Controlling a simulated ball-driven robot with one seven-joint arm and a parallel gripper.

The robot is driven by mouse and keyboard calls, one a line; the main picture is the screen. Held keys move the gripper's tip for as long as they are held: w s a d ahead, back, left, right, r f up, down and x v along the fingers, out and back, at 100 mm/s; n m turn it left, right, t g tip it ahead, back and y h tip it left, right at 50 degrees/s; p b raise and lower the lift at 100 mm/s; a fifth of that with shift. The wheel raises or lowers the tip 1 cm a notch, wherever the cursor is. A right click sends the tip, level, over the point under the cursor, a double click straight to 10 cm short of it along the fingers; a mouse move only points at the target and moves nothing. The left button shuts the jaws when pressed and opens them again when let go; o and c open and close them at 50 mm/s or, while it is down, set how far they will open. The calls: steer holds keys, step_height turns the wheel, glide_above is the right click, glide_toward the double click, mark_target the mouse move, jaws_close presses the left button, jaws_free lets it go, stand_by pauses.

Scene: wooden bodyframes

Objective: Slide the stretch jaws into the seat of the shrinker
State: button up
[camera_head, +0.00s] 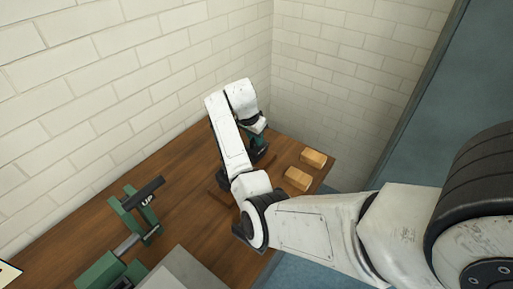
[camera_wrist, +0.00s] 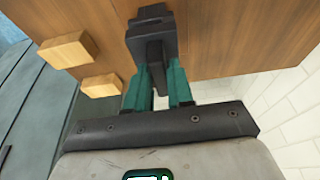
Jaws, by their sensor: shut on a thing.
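My gripper (camera_wrist: 160,72) has two green fingers shut on a dark grey block (camera_wrist: 152,36), which I take to be the stretch jaws. The block points away from the wrist, above the wooden tabletop. In the head view my gripper (camera_head: 259,145) is at the far end of the bench, near the wall corner; the block is mostly hidden there. A green machine (camera_head: 128,213) with a black bar marked "UP" stands at the lower left, well apart from my gripper. It may be the shrinker; its seat cannot be made out.
Two light wooden blocks (camera_head: 297,179) (camera_head: 313,158) lie on the wooden bench (camera_head: 185,205), right of my gripper. They also show in the wrist view (camera_wrist: 64,50) (camera_wrist: 101,85). White brick walls (camera_head: 110,75) close off the back. The bench between gripper and machine looks mostly clear.

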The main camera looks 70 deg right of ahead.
jaws_close()
steer(key=shift+r, duration=0.1)
steer(key=shift+r+p, duration=0.8)
steer(key=shift+p, duration=0.1)
stand_by(0.4)
steer(key=shift+r+p, duration=1.4)
steer(key=shift+r, duration=0.1)
steer(key=shift+s, duration=0.1)
